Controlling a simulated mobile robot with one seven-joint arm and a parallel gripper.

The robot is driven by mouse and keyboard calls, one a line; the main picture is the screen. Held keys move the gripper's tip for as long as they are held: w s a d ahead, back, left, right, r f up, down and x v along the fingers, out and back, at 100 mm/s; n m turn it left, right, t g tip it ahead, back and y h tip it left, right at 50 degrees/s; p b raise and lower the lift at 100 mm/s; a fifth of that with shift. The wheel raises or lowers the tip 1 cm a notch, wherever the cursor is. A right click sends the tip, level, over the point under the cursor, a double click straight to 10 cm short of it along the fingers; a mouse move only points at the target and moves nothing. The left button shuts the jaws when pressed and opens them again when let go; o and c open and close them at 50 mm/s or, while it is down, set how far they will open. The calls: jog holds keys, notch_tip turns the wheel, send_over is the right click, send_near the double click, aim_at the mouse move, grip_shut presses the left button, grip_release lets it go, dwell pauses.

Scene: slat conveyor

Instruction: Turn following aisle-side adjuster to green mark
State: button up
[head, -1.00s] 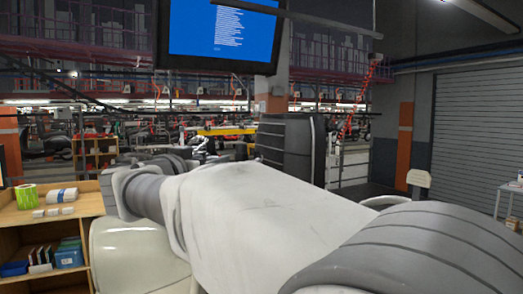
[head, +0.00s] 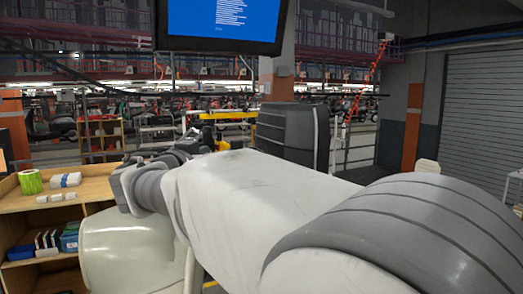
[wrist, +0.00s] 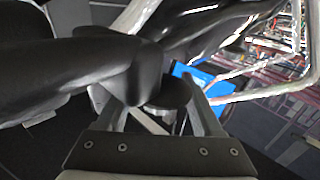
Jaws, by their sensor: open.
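In the wrist view my gripper (wrist: 152,92) is open, its two grey fingers spread apart. A dark round part (wrist: 168,98) shows between the fingers; I cannot tell whether it is touched or whether it is the adjuster. A large smooth black body (wrist: 60,75) covers the left of this view, close to the left finger. No green mark can be made out. In the head view my own white and grey arm covers the middle, and the adjuster cannot be picked out.
Bright metal tubing (wrist: 268,92) and a blue panel (wrist: 196,74) lie beyond the right finger. In the head view a wooden shelf (head: 90,212) stands at left, a screen (head: 222,22) hangs above, and a dark ribbed block (head: 290,132) stands behind my arm.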

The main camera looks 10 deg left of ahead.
jog(key=shift+c, duration=0.3)
grip_shut()
jog(key=shift+f+h+b, duration=0.15)
jog(key=shift+h+b, duration=0.15)
jog(key=shift+b, duration=0.3)
jog(key=shift+s+d+r+m+g+h+b, duration=0.15)
jog(key=shift+m+g+h+b, duration=0.35)
jog(key=shift+m+h, duration=0.4)
jog(key=shift+d+r+m+g+h+b, duration=0.15)
jog(key=shift+m+g+h+b, duration=0.4)
jog(key=shift+h, duration=0.55)
jog(key=shift+s+d+m+g+h+b, duration=0.15)
jog(key=shift+m+g+h+b, duration=0.3)
jog(key=shift+m+h, duration=0.5)
jog(key=shift+d, duration=0.1)
